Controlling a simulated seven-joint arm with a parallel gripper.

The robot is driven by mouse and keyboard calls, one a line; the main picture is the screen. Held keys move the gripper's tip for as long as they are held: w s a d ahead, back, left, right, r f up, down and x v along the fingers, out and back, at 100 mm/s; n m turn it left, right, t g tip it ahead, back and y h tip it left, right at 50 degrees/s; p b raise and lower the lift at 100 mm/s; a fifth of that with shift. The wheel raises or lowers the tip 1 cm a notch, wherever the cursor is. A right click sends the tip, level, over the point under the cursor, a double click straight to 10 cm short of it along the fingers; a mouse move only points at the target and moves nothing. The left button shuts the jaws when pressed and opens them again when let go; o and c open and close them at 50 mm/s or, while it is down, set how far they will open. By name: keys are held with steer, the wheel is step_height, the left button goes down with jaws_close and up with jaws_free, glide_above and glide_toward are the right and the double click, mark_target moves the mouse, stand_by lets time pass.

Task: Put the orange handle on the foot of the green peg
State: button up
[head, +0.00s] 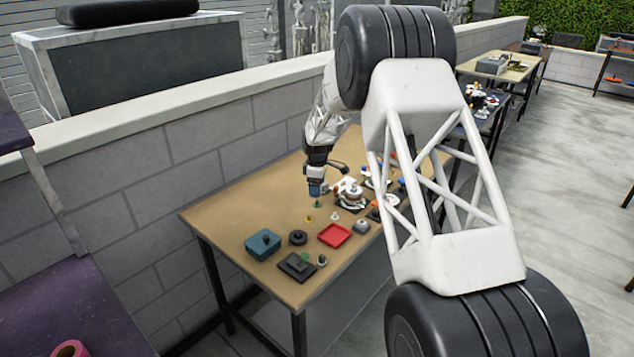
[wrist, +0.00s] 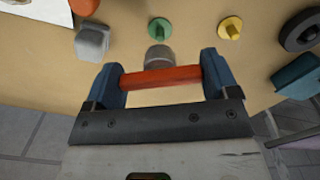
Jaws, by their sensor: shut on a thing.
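My gripper (head: 318,190) is over the far part of the wooden table, pointing down. In the wrist view its two blue fingers (wrist: 162,82) are shut on the ends of the orange handle (wrist: 160,77), which lies crosswise between them. A grey-brown round piece (wrist: 157,55) shows just beyond the handle; I cannot tell whether it belongs to it. The green peg (wrist: 159,28) stands on the table beyond that piece, apart from the handle. In the head view the green peg (head: 317,204) is just below the gripper. The handle cannot be made out there.
A yellow peg (wrist: 230,28) stands beside the green one. A black ring (head: 298,237), a teal box (head: 262,246), a red tray (head: 335,235), a grey block (head: 361,227) and a black plate (head: 296,267) are nearer. White-and-red parts (head: 350,192) crowd the gripper's right. The table's left corner is bare.

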steer(key=shift+f, duration=1.1)
steer(key=shift+f, duration=1.55)
stand_by(2.8)
steer(key=o, duration=0.8)
steer(key=shift+o, duration=0.2)
steer(key=shift+r, duration=0.1)
steer(key=shift+r, duration=3.65)
steer(key=shift+r, duration=0.1)
